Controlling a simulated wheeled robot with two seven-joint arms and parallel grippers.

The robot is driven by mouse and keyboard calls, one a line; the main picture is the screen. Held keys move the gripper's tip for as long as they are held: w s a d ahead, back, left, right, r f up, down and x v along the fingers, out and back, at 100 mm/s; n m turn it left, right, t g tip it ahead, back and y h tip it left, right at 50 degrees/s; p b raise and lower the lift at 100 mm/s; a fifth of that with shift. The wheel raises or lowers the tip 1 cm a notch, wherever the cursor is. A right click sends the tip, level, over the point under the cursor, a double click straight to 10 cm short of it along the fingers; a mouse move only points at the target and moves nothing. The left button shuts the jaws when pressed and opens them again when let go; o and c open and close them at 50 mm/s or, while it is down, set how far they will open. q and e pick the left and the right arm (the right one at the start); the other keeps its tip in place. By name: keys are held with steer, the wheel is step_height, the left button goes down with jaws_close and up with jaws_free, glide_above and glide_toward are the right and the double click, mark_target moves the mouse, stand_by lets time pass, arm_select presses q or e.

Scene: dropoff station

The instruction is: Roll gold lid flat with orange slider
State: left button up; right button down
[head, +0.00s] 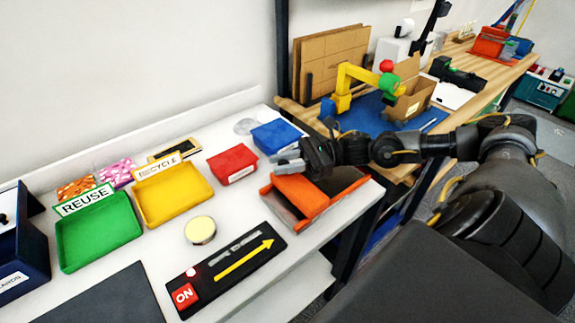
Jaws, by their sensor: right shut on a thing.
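The orange slider (299,194) is a slanted orange piece lying across a dark tray with orange edges (346,190) near the table's right end. My right gripper (287,160) reaches in from the right, at the far edge of the orange slider. It is shut on the slider, though its fingers partly hide the contact. The lid is well apart from the slider and the gripper. My left gripper is not in view.
A black panel (231,264) with a red ON button (185,294) and yellow arrow lies in front. Green (98,232), yellow (173,194), red (232,164) and blue (276,136) bins line the back.

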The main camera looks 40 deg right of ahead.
steer(key=c, duration=1.2)
jaws_free()
steer(key=shift+o, duration=0.2)
steer(key=shift+f, duration=0.1)
